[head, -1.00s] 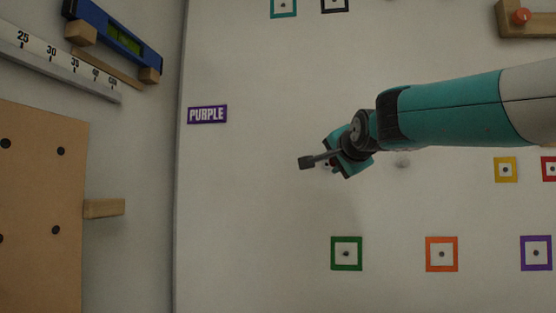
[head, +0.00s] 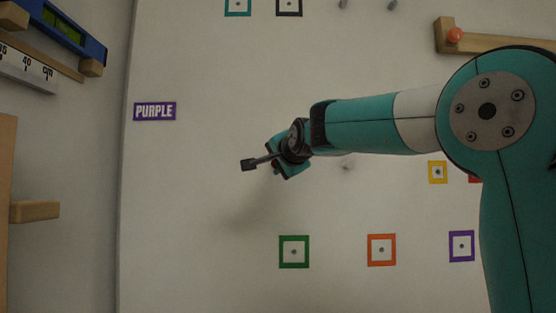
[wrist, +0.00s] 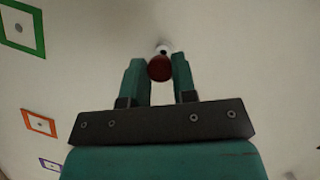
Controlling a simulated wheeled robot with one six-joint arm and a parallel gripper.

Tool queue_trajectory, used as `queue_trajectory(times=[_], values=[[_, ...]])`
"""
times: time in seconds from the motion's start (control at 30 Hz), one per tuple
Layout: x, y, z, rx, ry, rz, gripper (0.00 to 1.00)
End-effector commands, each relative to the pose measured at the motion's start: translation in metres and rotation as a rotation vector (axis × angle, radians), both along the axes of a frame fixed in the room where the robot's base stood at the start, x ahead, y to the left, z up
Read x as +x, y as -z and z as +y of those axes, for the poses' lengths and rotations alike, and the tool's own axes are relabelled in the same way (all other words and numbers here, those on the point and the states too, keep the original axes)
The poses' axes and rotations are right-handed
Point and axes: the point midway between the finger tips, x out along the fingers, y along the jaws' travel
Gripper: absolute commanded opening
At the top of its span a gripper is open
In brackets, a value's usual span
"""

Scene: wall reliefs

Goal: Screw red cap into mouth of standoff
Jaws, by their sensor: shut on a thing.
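My gripper (wrist: 159,72) is shut on the dark red cap (wrist: 159,68), which sits between the two teal fingertips in the wrist view. A small pale standoff (wrist: 163,48) shows just beyond the cap, against the wall. I cannot tell whether the cap touches it, and its mouth is hidden. In the head view my gripper (head: 280,170) is in front of the white wall, above the green square frame; the cap cannot be made out there. A small pale bump (head: 347,166) on the wall lies under my forearm; I cannot tell what it is.
The wall carries a PURPLE label (head: 155,111) and coloured square frames, including green (head: 294,252), orange (head: 382,250) and purple (head: 462,246). A wooden rail with an orange knob (head: 455,35) is at upper right. A wooden peg (head: 35,211) juts out at left.

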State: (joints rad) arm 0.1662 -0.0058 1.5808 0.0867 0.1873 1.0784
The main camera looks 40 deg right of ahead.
Motion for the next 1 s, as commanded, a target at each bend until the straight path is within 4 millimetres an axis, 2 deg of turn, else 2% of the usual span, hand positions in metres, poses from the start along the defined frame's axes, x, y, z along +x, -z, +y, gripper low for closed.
queue_trajectory(times=[0.3, 1.0], values=[[0.016, -0.001, -0.011, 0.0, 0.0, 0.0, 0.04], [0.018, 0.001, -0.012, 0.0, 0.0, -0.001, 0.04]])
